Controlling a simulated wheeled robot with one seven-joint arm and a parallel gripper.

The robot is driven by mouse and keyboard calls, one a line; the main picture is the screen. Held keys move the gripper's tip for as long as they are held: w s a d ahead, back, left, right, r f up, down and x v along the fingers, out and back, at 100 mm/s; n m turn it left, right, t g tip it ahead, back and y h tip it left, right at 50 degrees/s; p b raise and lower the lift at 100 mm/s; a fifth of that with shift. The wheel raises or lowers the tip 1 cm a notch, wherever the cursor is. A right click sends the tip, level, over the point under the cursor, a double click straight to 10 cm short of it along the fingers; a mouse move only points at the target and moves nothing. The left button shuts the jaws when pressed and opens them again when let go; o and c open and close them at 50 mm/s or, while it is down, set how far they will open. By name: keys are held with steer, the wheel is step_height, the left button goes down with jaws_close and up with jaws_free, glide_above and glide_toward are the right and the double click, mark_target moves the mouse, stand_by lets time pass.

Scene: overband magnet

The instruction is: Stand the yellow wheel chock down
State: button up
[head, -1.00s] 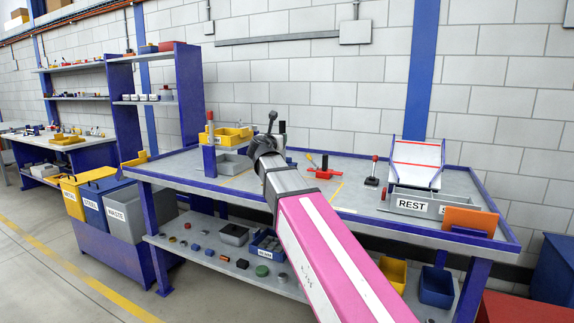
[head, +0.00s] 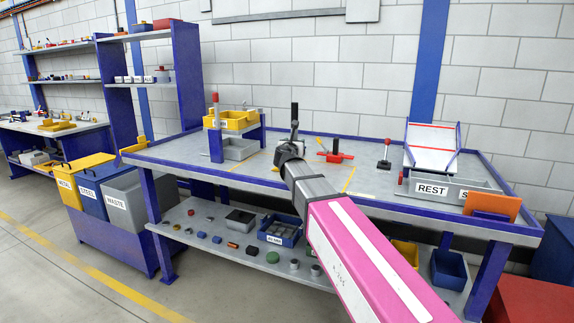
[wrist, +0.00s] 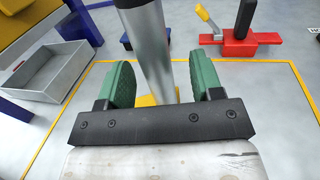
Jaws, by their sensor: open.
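My gripper (wrist: 164,78) is open, its two green-padded fingers apart in the wrist view. A grey metal cylinder (wrist: 153,45) stands between or just beyond them; I cannot tell whether they touch it. A small yellow piece (wrist: 146,100) shows low behind the cylinder, between the fingers. It may be the yellow wheel chock, but most of it is hidden. In the head view my gripper (head: 289,151) is over the middle of the bench, with its fingers hard to make out. A dark-topped upright post (head: 294,114) rises right behind it.
A yellow tray (head: 233,120) sits above a grey bin (head: 238,149) to the left. A red clamp-like tool (head: 336,157) stands right of my gripper. The REST tray (head: 432,188) and a sloped white board (head: 430,147) are farther right.

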steer(key=w, duration=0.3)
steer(key=shift+w+d+r, duration=0.1)
steer(key=shift+w+d, duration=0.05)
steer(key=shift+w, duration=0.15)
jaws_close()
steer(key=shift+r, duration=0.15)
